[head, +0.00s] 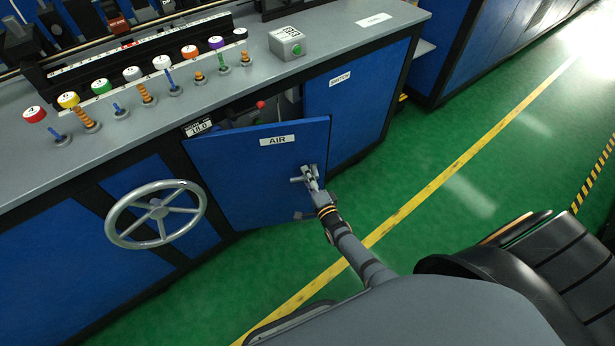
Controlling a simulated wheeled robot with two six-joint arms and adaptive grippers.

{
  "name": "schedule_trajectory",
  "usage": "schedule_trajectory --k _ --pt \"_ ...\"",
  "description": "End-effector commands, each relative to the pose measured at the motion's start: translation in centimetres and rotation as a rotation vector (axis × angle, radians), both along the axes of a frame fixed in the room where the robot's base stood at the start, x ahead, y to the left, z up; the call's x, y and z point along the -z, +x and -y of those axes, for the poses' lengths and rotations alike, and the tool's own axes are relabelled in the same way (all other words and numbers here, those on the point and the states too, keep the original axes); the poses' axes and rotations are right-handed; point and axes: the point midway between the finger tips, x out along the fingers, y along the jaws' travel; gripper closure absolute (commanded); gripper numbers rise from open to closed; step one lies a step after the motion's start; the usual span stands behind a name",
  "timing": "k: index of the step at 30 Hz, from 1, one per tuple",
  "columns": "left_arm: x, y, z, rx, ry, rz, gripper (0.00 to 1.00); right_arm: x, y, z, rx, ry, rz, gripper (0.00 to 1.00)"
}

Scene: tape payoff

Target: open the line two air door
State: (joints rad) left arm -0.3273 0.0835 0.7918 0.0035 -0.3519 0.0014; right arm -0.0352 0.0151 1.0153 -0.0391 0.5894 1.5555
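The blue air door (255,185), with a white "AIR" label (277,140), stands partly open on the front of the machine. Its right edge is swung out from the cabinet. Behind its top edge a dark opening shows, with a red knob (260,104) inside. My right gripper (309,176) is at the door's handle (298,179), near the door's right edge. The fingers overlap the handle and are small here, so I cannot tell whether they are closed on it. My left gripper is not in view.
A handwheel (156,214) sticks out left of the door. A blue panel labelled "SWITCH" (341,78) is to the right. The grey worktop (130,137) above carries several coloured knobs and a green button box (287,43). Green floor (440,150) with a yellow line lies open at right.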

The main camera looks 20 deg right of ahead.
Motion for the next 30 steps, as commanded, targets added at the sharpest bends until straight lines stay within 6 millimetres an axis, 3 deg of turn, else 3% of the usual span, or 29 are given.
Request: schedule_trajectory --k 8,21,25,30 --pt "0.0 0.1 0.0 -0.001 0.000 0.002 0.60 0.0 -0.6 0.0 0.000 0.000 0.000 0.62" --pt "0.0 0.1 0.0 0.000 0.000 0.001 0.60 0.0 -10.0 0.2 0.000 0.000 -0.001 0.62" --pt "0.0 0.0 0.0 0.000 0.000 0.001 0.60 0.0 -11.5 0.3 0.000 0.000 0.000 0.62" --pt "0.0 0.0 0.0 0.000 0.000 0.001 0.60 -0.1 -12.0 0.3 0.000 0.000 0.002 0.62"
